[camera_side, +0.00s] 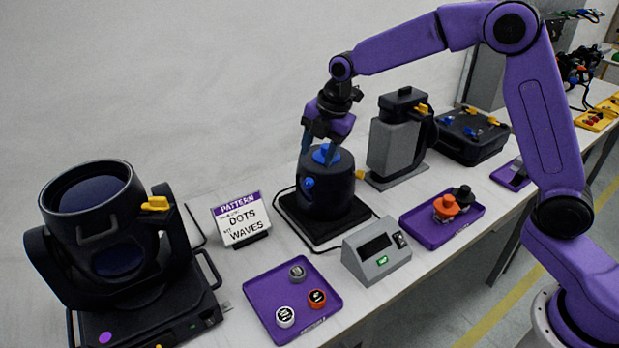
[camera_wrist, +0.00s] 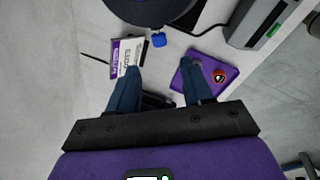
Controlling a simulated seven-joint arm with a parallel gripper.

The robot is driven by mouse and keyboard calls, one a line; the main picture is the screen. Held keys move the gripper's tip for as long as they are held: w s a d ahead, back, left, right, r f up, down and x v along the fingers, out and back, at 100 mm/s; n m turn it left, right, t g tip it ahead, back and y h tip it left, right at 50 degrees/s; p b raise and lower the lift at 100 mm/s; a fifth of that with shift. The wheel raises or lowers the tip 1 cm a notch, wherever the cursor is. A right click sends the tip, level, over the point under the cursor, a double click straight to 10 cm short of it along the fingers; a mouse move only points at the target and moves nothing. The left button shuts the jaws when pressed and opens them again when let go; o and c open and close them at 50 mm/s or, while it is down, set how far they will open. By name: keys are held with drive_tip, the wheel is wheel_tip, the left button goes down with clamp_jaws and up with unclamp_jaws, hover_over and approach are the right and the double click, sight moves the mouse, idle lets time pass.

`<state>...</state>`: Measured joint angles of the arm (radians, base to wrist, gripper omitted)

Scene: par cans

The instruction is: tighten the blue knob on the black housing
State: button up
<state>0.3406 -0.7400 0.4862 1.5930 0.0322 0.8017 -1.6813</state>
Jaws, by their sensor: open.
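The black round housing (camera_side: 327,196) stands on a black base in the middle of the side view. The housing (camera_wrist: 150,10) shows only in part at the top edge there, with the small blue side knob (camera_wrist: 158,40) beyond the fingertips.
A pattern sign (camera_side: 241,219) stands left of the housing. A purple tray (camera_side: 262,287) with several round caps, a grey box (camera_side: 376,262) and a second purple tray (camera_side: 425,232) lie in front. A large black lamp (camera_side: 105,240) fills the left; a grey unit (camera_side: 394,150) stands behind right.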

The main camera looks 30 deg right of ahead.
sight(308, 181)
drive_tip(key=x, duration=0.8)
drive_tip(key=shift+w+f, duration=0.1)
drive_tip(key=shift+f, duration=0.2)
clamp_jaws()
